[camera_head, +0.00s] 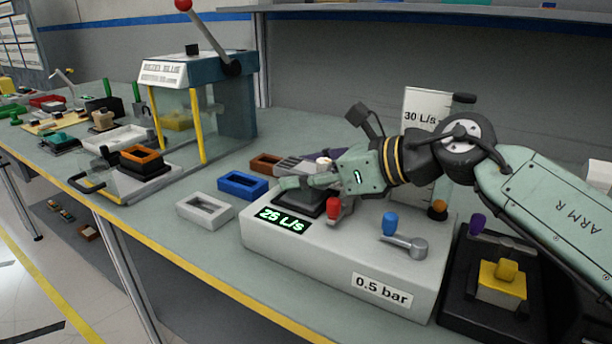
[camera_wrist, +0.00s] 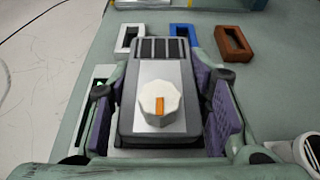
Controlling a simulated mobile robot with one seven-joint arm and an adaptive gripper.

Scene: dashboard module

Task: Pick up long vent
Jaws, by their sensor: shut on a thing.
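The long vent is a grey block with dark slots at its far end and a white knob with an orange mark; it fills the middle of the wrist view (camera_wrist: 155,72) and shows in the head view (camera_head: 293,166). My gripper (camera_head: 302,176) is shut on the long vent, with one purple-padded finger along each long side in the wrist view (camera_wrist: 162,95). The vent is over the black seat (camera_head: 298,203) on the white test box (camera_head: 335,262). I cannot tell whether it touches the seat. The fingers hide part of the vent in the head view.
White (camera_head: 205,209), blue (camera_head: 242,184) and brown (camera_head: 265,164) frames lie left of the box. A red knob (camera_head: 333,207) and a blue-handled lever (camera_head: 390,223) stand close to my gripper. A glass-sided press (camera_head: 185,110) is farther left.

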